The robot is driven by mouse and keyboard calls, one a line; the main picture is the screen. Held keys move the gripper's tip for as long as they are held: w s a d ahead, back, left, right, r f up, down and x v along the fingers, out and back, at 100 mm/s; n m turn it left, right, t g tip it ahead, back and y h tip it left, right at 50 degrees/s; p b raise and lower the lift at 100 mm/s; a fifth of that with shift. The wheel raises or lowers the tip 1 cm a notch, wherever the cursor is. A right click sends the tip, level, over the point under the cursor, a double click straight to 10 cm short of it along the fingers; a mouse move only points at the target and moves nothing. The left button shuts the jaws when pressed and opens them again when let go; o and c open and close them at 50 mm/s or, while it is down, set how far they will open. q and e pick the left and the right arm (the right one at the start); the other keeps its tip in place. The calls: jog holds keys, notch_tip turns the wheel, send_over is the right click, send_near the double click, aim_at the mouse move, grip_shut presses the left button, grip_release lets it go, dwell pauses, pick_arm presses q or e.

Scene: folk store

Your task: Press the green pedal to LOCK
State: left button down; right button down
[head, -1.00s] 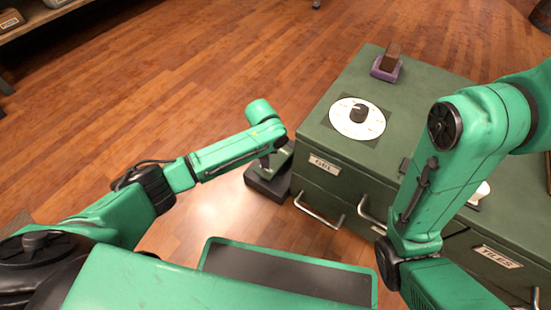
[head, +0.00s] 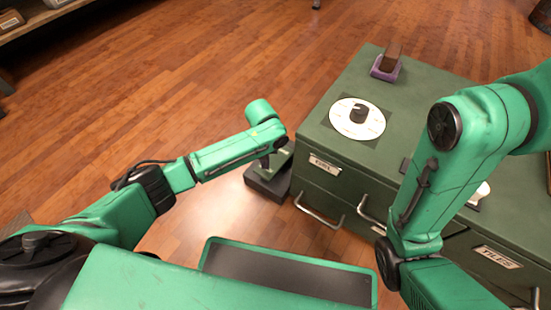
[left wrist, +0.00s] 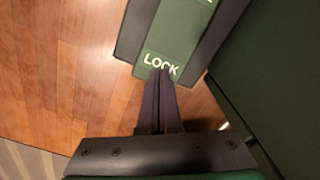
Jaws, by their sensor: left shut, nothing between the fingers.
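The green pedal (left wrist: 175,38) shows in the left wrist view with the white word LOCK near its lower end. It lies on a dark base (left wrist: 135,30). My left gripper (left wrist: 162,76) is shut and empty, with its fingertips right at the word LOCK and covering part of its lower edge. Whether the tips touch the pedal is hard to tell. In the head view the pedal (head: 284,158) stands on its dark base (head: 268,184) on the floor, partly hidden by my left forearm and wrist. My right gripper is not in view.
A green drawer cabinet (head: 336,170) stands just right of the pedal, with metal handles on its front. On its top are a white dial (head: 345,122) and a brown block on a purple base (head: 385,70). The wooden floor left of the pedal is clear.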

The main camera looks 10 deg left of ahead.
pick_arm(q)
jog(key=shift+f, duration=0.1)
dwell(0.4)
jog(key=shift+f+b, duration=0.85)
jog(key=shift+f, duration=0.45)
